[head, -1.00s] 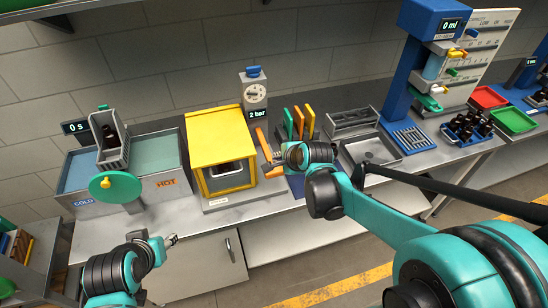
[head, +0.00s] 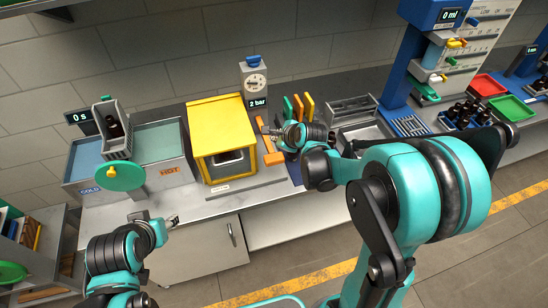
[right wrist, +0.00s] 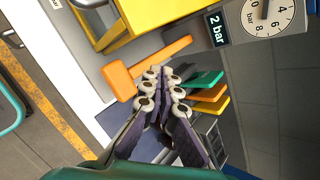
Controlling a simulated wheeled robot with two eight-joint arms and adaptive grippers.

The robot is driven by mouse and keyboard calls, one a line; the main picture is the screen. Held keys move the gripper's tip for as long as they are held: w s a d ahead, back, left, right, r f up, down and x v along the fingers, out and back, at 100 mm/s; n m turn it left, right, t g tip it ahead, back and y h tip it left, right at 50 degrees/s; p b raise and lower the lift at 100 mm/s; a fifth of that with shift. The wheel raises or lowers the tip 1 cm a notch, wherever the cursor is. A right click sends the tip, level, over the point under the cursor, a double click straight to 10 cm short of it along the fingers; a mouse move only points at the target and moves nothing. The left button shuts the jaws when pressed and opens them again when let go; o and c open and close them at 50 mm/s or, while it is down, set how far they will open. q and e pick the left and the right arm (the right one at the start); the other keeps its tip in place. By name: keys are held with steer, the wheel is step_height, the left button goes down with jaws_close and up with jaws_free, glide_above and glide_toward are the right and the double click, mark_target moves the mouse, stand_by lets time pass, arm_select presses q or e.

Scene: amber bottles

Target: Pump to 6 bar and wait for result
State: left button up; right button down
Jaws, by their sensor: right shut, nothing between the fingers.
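The yellow box (head: 222,120) stands mid-bench with a dark front opening. Behind its right side, a grey gauge unit (head: 255,72) has a round dial and a display reading "2 bar". An orange T-shaped pump handle (head: 273,158) sits at the box's right side; it also shows in the right wrist view (right wrist: 118,80). My right gripper (head: 270,134) is shut and empty beside the handle. In the right wrist view its fingertips (right wrist: 165,85) are close to the handle; contact cannot be told. My left gripper (head: 173,220) is low at left, before the bench, its jaws unclear.
Green, yellow and orange upright tools (head: 298,106) stand just right of my right gripper. A grey rack (head: 350,110) is beyond them. Hot and cold baths (head: 160,140) are at left.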

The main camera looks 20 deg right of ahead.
steer(key=b, duration=0.5)
glide_above(275, 159)
step_height(275, 159, down, 7)
steer(key=shift+w+f, duration=0.1)
steer(key=shift+f+b, duration=0.4)
steer(key=shift+b, duration=0.2)
stand_by(0.5)
steer(key=shift+f+b, duration=0.4)
steer(key=shift+b, duration=0.05)
